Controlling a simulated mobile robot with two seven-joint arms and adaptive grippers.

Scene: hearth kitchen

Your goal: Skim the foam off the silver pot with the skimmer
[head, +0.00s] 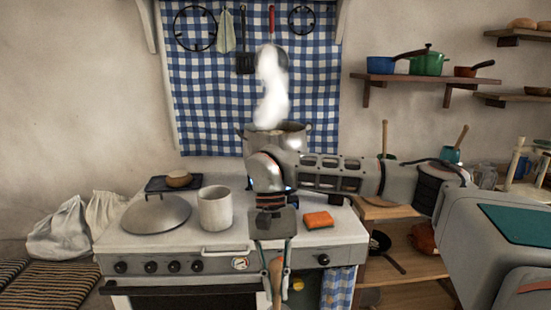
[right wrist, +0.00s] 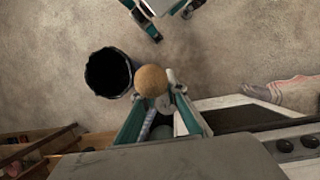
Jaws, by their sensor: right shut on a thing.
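The silver pot (head: 295,133) stands at the back of the stove, partly hidden by my right arm, with white steam (head: 270,85) rising over it. Any foam inside is hidden. My right gripper (head: 273,285) points down in front of the stove. It is shut on a brown wooden-looking thing (head: 276,272), whose round end (right wrist: 152,80) shows in the right wrist view; I cannot tell whether it is the skimmer. A red-handled tool (head: 271,20) hangs behind the steam, its head mostly veiled. My left gripper (right wrist: 172,26) shows at the wrist view's top edge, fingers apart and empty.
On the stove are a grey lid (head: 156,214), a pale crock (head: 215,208) and an orange sponge (head: 318,219). A dark bucket (right wrist: 108,72) stands on the floor. Shelves with pans (head: 380,65) and a low wooden rack (head: 405,268) are on the right.

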